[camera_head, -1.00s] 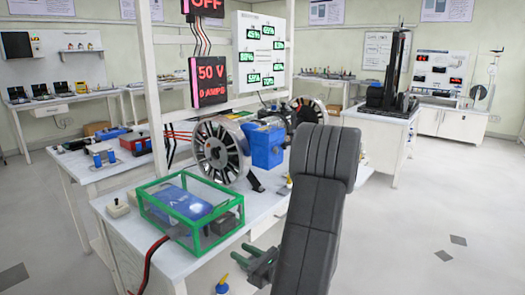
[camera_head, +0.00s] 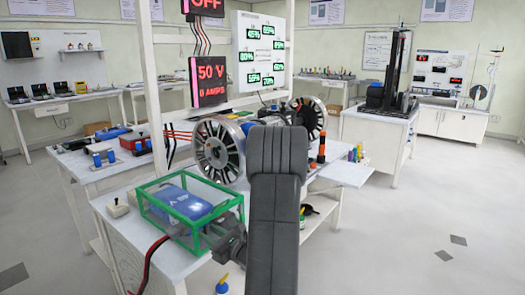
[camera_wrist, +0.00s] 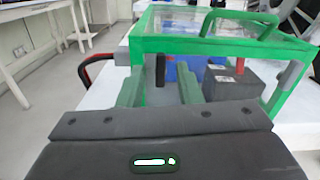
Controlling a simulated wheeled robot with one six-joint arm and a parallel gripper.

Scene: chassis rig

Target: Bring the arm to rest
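My arm (camera_head: 277,190) rises in the front middle of the head view, bent at a thick dark joint. My gripper (camera_head: 228,240) is low beside the arm, near the front right corner of a green-framed clear case (camera_head: 190,205). In the wrist view my gripper (camera_wrist: 158,85) shows two green fingers standing apart with no object clearly held between them. The green case (camera_wrist: 225,45) is right in front of the fingers there. I cannot tell whether the fingers touch it.
The white workbench (camera_head: 125,232) carries the case, with a blue battery (camera_head: 185,200) inside. A spoked wheel (camera_head: 218,150) stands behind it. A red cable (camera_head: 152,262) hangs over the front edge. The floor (camera_head: 430,230) at right is open.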

